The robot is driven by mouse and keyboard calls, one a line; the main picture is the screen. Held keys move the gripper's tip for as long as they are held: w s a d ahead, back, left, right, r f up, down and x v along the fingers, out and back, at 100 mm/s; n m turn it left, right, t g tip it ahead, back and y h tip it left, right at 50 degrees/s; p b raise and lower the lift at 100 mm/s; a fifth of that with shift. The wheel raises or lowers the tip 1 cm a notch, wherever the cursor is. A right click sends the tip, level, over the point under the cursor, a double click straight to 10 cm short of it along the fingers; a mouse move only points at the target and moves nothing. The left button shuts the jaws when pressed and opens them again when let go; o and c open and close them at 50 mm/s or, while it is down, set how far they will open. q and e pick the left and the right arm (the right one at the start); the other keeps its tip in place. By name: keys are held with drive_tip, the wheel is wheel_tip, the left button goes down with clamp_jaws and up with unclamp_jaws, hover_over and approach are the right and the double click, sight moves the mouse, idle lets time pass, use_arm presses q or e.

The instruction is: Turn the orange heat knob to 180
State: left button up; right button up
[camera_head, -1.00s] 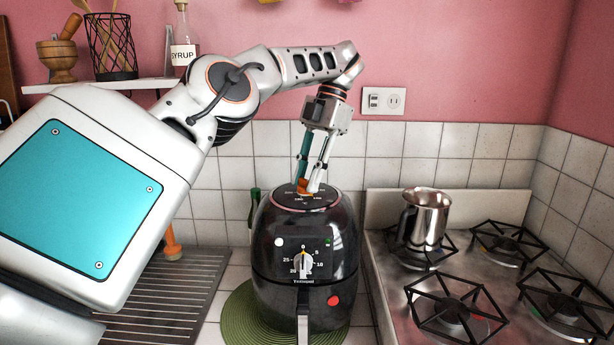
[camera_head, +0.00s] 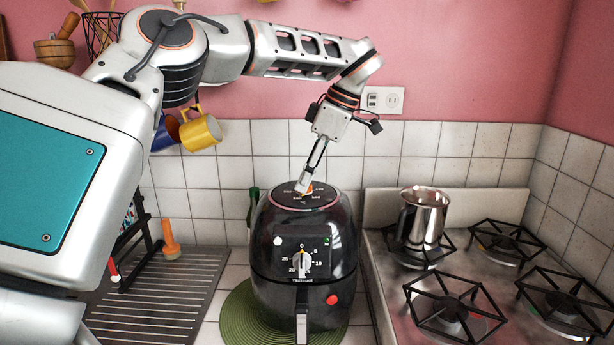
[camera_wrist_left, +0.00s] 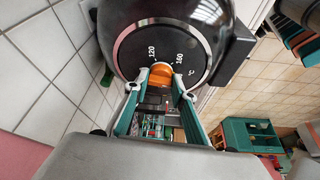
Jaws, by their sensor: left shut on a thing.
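The black air fryer (camera_head: 283,240) stands on a green round mat (camera_head: 243,318). Its orange heat knob (camera_wrist_left: 161,75) is on the top dial, with 120, 160 and °C printed around it in the left wrist view. My left gripper (camera_head: 304,187) reaches down from above and is shut on the knob, one finger on each side. In the head view the fingers hide most of the knob, and the dial numbers are too small to read. The knob's exact setting cannot be told. My right gripper is not in view.
A steel pot (camera_head: 424,217) stands on the stove to the right. A dark slatted rack (camera_head: 160,310) lies to the left. A green bottle (camera_head: 253,205) stands behind the fryer. A yellow mug (camera_head: 200,131) hangs near my arm.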

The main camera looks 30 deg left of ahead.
use_arm(q)
drive_tip(key=shift+s+f+m+t, duration=0.15)
drive_tip(key=shift+m+t, duration=0.15)
drive_tip(key=shift+m, duration=0.8)
drive_tip(key=shift+y, duration=0.3)
drive_tip(key=o, duration=1.1)
drive_tip(key=v, duration=1.2)
drive_tip(key=shift+a, duration=0.1)
drive_tip(key=shift+s, duration=0.1)
